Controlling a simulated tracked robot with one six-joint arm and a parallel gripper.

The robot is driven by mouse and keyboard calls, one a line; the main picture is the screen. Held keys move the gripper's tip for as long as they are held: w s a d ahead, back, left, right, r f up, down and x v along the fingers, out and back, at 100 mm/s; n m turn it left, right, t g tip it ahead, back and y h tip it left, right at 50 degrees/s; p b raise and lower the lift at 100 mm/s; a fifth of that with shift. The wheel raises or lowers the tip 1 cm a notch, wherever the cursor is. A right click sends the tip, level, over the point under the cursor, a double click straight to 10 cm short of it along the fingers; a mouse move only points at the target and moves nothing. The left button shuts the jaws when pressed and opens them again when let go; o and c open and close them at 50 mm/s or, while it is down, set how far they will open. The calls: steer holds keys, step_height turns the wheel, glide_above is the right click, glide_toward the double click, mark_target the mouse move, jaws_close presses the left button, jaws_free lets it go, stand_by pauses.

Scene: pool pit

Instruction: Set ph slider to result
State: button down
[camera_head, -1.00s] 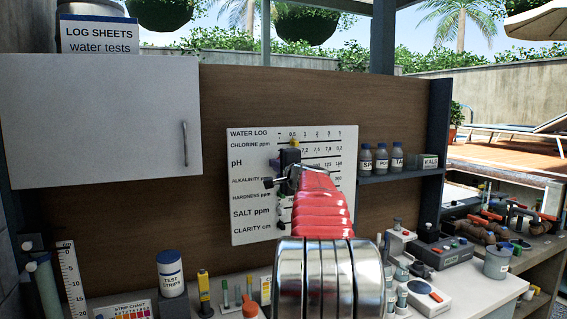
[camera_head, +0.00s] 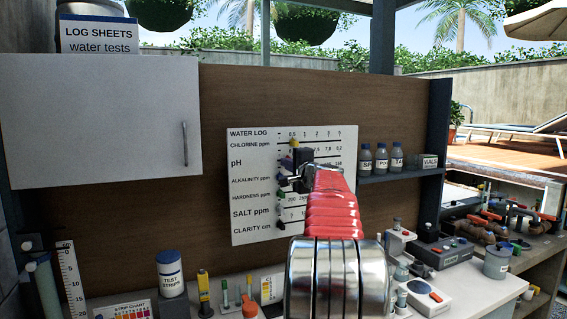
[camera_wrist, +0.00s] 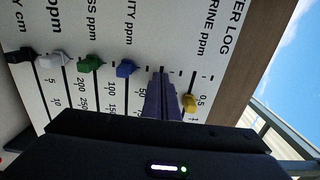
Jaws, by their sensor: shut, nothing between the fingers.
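The white water log board (camera_head: 250,195) is fixed to the brown back panel, with labelled slider rows; the pH label shows second from the top. My gripper (camera_head: 304,157) is shut at the left end of the pH row, just below the yellow chlorine slider (camera_head: 294,143). In the wrist view the board appears turned on its side. There my purple-grey fingers (camera_wrist: 163,92) lie together over the pH row, between the yellow slider (camera_wrist: 190,102) and the blue alkalinity slider (camera_wrist: 126,69). The fingers cover the pH knob, so I cannot tell its exact setting.
Green (camera_wrist: 90,63), white (camera_wrist: 51,61) and black (camera_wrist: 27,54) sliders stand beside the blue one. A shelf with several bottles (camera_head: 382,160) is right of the board. The bench below holds a test strips tub (camera_head: 171,274), a strip chart (camera_head: 127,310) and instruments.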

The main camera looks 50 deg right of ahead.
steer(key=shift+s+d, duration=1.35)
steer(key=shift+d, duration=0.9)
steer(key=shift+s+d, duration=1.3)
steer(key=shift+d, duration=0.95)
steer(key=shift+s+d, duration=1.35)
steer(key=shift+d, duration=0.9)
steer(key=shift+a, duration=0.1)
steer(key=shift+w+a, duration=0.4)
steer(key=shift+a, duration=0.15)
steer(key=v, duration=0.7)
